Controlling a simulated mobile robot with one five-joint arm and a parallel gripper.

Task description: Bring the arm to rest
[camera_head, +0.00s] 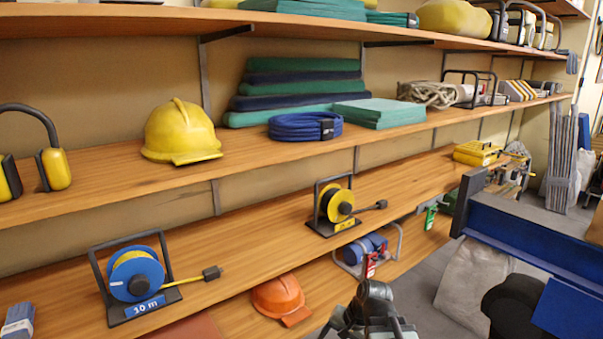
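A blue arm link of mine reaches in from the right edge and ends in a dark, plate-like part (466,203). I take this to be the gripper end, but no pair of fingertips is clear there, so its opening does not show. Nothing is seen held at it. A black rounded part and another blue piece, probably also mine, show at the lower right. In the picture the dark end overlaps the right part of the lower shelf (270,246); I cannot tell how far apart they are.
Cable reels, one blue (137,276) and one yellow (337,203), stand on the lower shelf. A yellow helmet (182,132) and blue coil (305,126) sit above. An orange helmet (281,298) lies below. A dark device (370,312) is at bottom centre. A pale sack (470,290) is on the floor.

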